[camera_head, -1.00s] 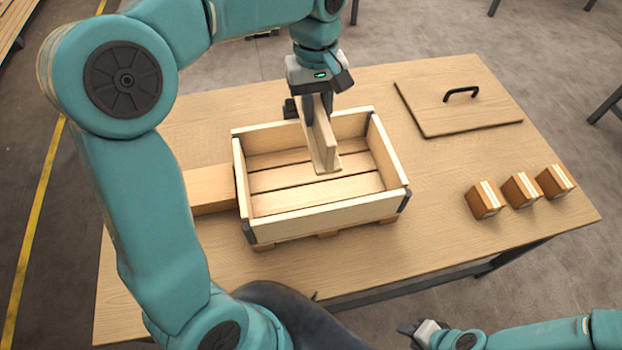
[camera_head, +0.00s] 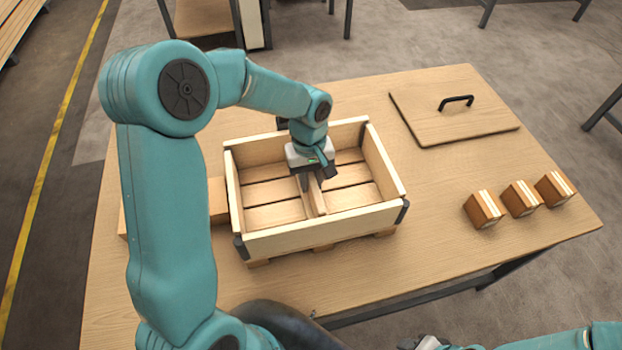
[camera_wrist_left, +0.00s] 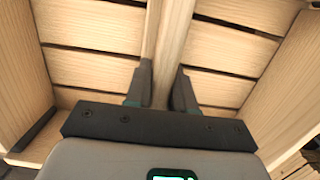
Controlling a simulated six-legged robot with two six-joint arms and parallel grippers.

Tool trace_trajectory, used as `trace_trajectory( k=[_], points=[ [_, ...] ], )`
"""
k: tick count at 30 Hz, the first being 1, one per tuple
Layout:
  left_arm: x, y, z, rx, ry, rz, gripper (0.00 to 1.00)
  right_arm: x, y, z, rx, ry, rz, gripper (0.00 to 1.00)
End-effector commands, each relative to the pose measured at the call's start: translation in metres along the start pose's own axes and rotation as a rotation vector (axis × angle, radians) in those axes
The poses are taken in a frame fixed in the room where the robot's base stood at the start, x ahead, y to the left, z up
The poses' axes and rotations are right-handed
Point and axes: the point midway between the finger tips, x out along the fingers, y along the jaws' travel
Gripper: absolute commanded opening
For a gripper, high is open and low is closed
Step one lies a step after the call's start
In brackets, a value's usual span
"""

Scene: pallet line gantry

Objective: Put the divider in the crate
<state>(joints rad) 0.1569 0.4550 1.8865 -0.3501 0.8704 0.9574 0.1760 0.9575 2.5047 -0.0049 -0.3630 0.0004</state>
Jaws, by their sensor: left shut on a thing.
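The pale wooden crate (camera_head: 320,227) with dark corner brackets stands on the table. The divider (camera_head: 317,197), a thin wooden board, is down between the crate's walls, running from front to back near the middle of the slatted floor. My left gripper (camera_head: 308,182) is inside the crate from above, shut on the divider. In the left wrist view the divider (camera_wrist_left: 165,60) runs between the two fingers (camera_wrist_left: 160,92), with floor slats on both sides. The gripper hides part of the divider, and I cannot tell whether its lower edge touches the floor. My right gripper (camera_head: 428,343) is only partly visible at the bottom edge.
A wooden lid with a black handle (camera_head: 430,117) lies at the back right of the table (camera_head: 400,265). Several small brown blocks (camera_head: 484,209) sit in a row at the right. A wooden block (camera_head: 217,200) stands against the crate's left side.

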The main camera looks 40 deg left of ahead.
Motion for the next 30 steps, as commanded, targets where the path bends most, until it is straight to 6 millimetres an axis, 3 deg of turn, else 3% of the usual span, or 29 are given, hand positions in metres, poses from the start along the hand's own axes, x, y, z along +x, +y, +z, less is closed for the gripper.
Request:
trace_trajectory(
  k=[10,11,12,13,23,26,30],
  points=[
    [0.004,0.0,-0.001,0.0,0.001,0.0,0.0,0.004,0.002,0.0,0.0,0.0,0.0,0.43],
    [0.003,0.0,-0.001,0.0,0.0,0.0,0.3,0.003,0.001,0.0,0.0,0.0,0.0,0.43],
    [0.003,0.0,0.0,0.0,0.0,0.0,0.43,0.003,0.001,0.0,0.0,0.0,0.0,0.43],
    [0.003,0.0,0.0,0.0,0.0,0.0,0.49,0.003,0.001,0.0,0.0,0.0,0.0,0.43],
    [-0.002,0.0,0.0,0.0,0.001,0.0,0.49,-0.002,-0.001,0.0,0.0,0.0,0.0,0.43],
    [-0.013,0.001,0.0,0.0,0.003,0.001,0.49,-0.002,-0.001,0.0,0.0,0.0,0.0,0.43],
    [-0.045,0.001,-0.001,0.0,0.005,0.005,0.49,-0.006,-0.002,0.0,0.0,0.0,0.0,0.43]
  ],
)
